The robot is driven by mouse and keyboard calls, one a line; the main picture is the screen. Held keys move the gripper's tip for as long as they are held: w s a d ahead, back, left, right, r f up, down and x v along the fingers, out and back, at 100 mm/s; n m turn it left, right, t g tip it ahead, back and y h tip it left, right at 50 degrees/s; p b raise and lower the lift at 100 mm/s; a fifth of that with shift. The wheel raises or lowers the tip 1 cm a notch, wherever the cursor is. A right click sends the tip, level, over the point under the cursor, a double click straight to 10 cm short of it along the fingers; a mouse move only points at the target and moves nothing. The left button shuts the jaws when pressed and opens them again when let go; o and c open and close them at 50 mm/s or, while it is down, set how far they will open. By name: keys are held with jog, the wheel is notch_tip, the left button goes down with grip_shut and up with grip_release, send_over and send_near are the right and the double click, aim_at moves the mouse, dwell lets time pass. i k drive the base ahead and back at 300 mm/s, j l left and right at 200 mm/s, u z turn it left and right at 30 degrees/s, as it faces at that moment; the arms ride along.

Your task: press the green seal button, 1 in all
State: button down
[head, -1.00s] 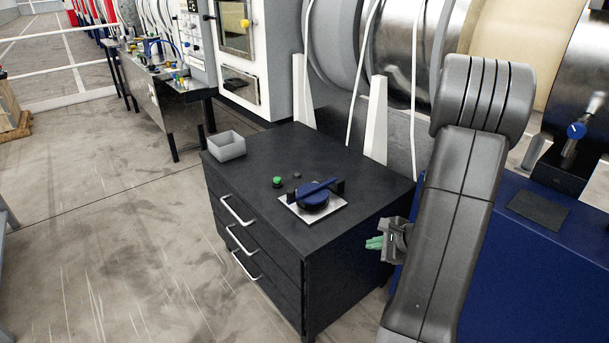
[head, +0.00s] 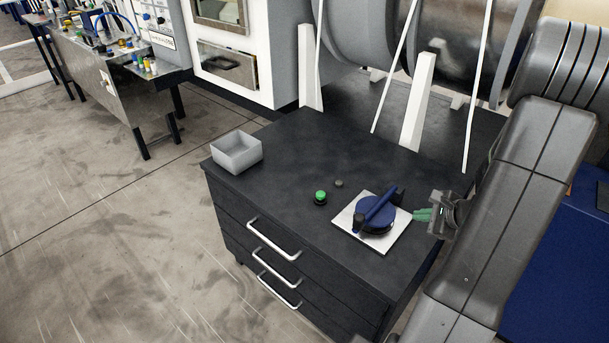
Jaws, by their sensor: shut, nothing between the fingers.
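The green seal button (head: 320,196) is a small green cap on a dark base on top of the black drawer cabinet (head: 290,160). My gripper (head: 418,215) has green fingertips pointing left and is shut and empty. In the picture it is at the right edge of the cabinet top, just right of the blue rotary handle. It is well to the right of the button and apart from it. Nothing hides the button.
A blue rotary handle on a white plate (head: 397,238) lies between the button and my gripper. A small dark knob (head: 339,183) is beside the button. A grey open box (head: 237,152) stands at the cabinet's left corner. White posts (head: 416,103) rise behind.

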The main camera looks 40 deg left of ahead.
aim_at(321, 195)
jog(key=j, duration=1.65)
